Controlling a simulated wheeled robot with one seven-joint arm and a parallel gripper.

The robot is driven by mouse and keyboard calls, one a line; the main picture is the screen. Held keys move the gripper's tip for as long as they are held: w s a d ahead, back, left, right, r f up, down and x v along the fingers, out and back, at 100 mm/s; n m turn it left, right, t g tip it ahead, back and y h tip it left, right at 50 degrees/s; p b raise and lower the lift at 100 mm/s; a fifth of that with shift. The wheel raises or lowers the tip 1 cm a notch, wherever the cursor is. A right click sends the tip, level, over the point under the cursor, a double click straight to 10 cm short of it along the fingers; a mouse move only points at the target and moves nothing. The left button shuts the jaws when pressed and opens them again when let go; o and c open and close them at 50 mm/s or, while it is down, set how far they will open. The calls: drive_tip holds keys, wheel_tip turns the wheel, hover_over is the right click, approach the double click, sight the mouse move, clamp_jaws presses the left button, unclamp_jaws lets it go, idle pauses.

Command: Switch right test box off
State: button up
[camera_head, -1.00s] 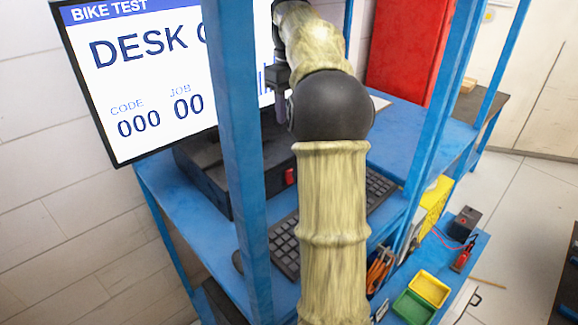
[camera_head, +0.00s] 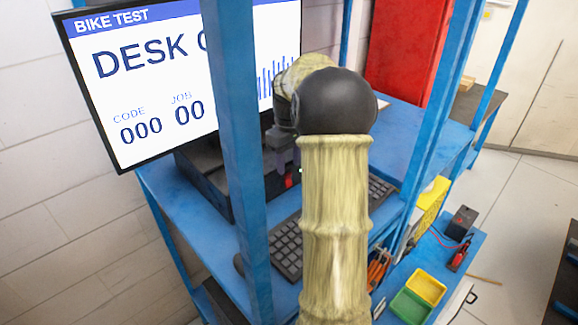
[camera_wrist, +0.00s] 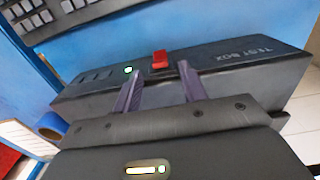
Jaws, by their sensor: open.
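The black test box (camera_wrist: 235,62) shows in the wrist view with "TEST BOX" lettering on its face. A red switch (camera_wrist: 160,58) sticks out of it, beside a lit green lamp (camera_wrist: 127,70). My gripper (camera_wrist: 160,69) is open and empty. Its two fingertips are close to the box, one on each side of the switch; I cannot tell whether they touch it. In the head view the box (camera_head: 205,178) stands on the blue bench below the monitor, and its red switch (camera_head: 289,181) is partly hidden by my gripper (camera_head: 283,165).
A monitor (camera_head: 150,85) reading "BIKE TEST" stands behind a blue upright (camera_head: 236,150). A keyboard (camera_head: 288,248) lies in front of the box. Green and yellow bins (camera_head: 411,305) and a small dark box with red leads (camera_head: 462,222) sit on a lower shelf at right.

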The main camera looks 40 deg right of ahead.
sight(289, 174)
drive_tip(key=shift+f+p, duration=0.4)
drive_tip(key=shift+f, duration=1.3)
clamp_jaws()
drive_tip(key=shift+f+b, duration=0.15)
drive_tip(key=shift+b, duration=0.5)
drive_tip(key=shift+s+d+f+t+b, duration=0.15)
drive_tip(key=shift+s+t+b, duration=0.1)
drive_tip(key=shift+t+b, duration=0.6)
drive_tip(key=t+b, duration=0.1)
drive_tip(key=b, duration=0.1)
drive_tip(key=t+b, duration=0.1)
drive_tip(key=b, duration=0.2)
drive_tip(key=shift+s, duration=0.3)
drive_tip(key=shift+y+b, duration=0.3)
unclamp_jaws()
